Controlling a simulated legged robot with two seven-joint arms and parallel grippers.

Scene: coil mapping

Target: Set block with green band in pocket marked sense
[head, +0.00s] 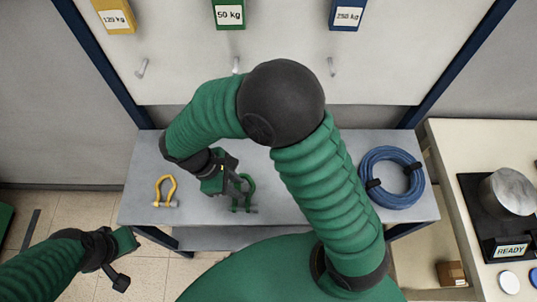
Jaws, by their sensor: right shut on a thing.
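My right gripper (228,183) is over the grey table and is shut on a green shackle (250,184). The shackle is upright at the table top; I cannot tell whether it touches the surface. My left gripper (122,262) is low at the left, away from the table, and I cannot tell whether its jaws are open. I see no block with a green band and no pocket marked sense.
A yellow shackle (165,190) and a coiled blue cable (391,177) lie on the grey table (305,208). Yellow, green (229,14) and blue weight tags hang above pegs on the wall board. At right, a bench holds a metal cylinder (512,191) and a READY sign (511,249).

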